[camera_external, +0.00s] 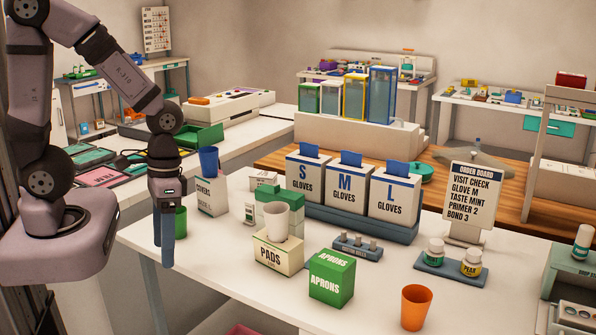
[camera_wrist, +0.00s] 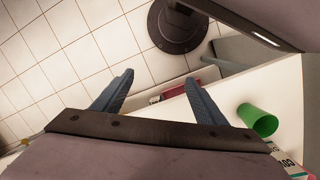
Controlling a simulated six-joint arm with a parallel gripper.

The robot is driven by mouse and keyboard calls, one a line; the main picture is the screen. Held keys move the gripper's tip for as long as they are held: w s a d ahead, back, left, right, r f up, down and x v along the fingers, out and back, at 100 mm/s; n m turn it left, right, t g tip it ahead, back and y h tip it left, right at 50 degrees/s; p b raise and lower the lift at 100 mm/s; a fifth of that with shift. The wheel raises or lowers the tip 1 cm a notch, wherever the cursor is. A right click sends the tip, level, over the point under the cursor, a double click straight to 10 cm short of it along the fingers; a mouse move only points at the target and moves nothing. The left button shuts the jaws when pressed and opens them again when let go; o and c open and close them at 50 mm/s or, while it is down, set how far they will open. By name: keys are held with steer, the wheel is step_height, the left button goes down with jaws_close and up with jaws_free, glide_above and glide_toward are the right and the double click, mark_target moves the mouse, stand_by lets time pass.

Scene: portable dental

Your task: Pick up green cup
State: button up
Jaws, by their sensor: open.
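The green cup (camera_external: 181,222) stands on the white table near its left end, partly hidden behind my gripper's fingers in the external view. In the wrist view the green cup (camera_wrist: 258,120) is at the right, outside the fingers, on the white surface. My gripper (camera_external: 163,254) points down, with its blue fingers in front of the cup in the external view. In the wrist view my gripper (camera_wrist: 160,78) has its fingers apart, with floor and the table edge showing between and beyond them. Nothing is held.
A blue cup (camera_external: 208,160) sits behind, near a white covers box (camera_external: 211,198). A pads box (camera_external: 278,254) with a white cup (camera_external: 276,221), a green aprons box (camera_external: 332,277) and an orange cup (camera_external: 415,307) stand to the right. The table front between is clear.

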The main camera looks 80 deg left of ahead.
step_height(320, 180, up, 3)
steer(key=n+h+p, duration=0.5)
steer(key=n+h, duration=0.4)
steer(key=n, duration=0.4)
step_height(320, 180, up, 2)
steer(key=n+t+y+p, duration=0.7)
steer(key=n+t+y, duration=0.2)
steer(key=n+t, duration=1.25)
glide_above(177, 223)
steer(key=w+a, duration=0.1)
steer(key=w, duration=0.1)
steer(key=n+g, duration=0.3)
steer(key=s+f+y+b, duration=0.1)
steer(key=f+b, duration=0.2)
steer(key=s+f+m+y+b, duration=0.1)
steer(key=s+f+b, duration=0.1)
steer(key=f, duration=0.2)
steer(key=s+a+f+y+b, duration=0.1)
steer(key=s+f+y+b, duration=0.1)
steer(key=f+b, duration=0.1)
steer(key=shift+f+m+b, duration=0.25)
steer(key=shift+f+b, duration=0.1)
steer(key=shift+f, duration=0.1)
steer(key=shift+s+f+m+y+b, duration=0.25)
steer(key=shift+f+m+y+b, duration=0.05)
steer(key=shift+f, duration=0.15)
steer(key=shift+x, duration=1.05)
